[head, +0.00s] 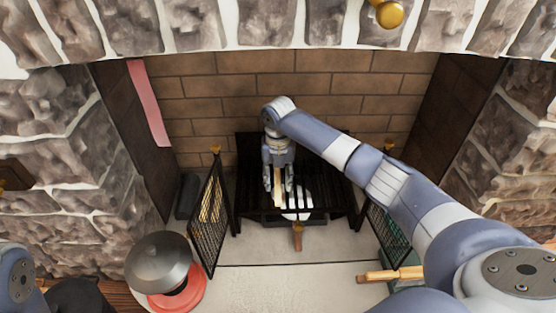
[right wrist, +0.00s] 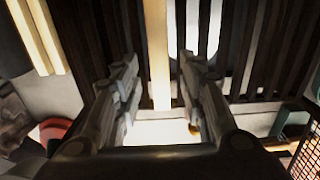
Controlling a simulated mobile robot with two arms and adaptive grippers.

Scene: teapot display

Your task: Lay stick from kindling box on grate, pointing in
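My right gripper (head: 279,190) hangs low over the black grate (head: 325,195) inside the fireplace. In the right wrist view (right wrist: 158,62) its fingers are spread, with a gap on each side of a pale stick (right wrist: 158,30). This stick (head: 278,197) runs in the same direction as the grate bars and appears to rest on them. Its far end is hidden by the gripper in the head view. Two more pale sticks (right wrist: 40,38) show at the upper left of the right wrist view. My left gripper is not visible; only part of the left arm shows.
Mesh screens stand left (head: 210,215) and right (head: 380,220) of the grate. A grey kettle (head: 158,260) sits on a red round base at the front left. A wooden piece (head: 390,275) lies by a green container at the front right. The middle hearth (head: 270,255) is mostly clear.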

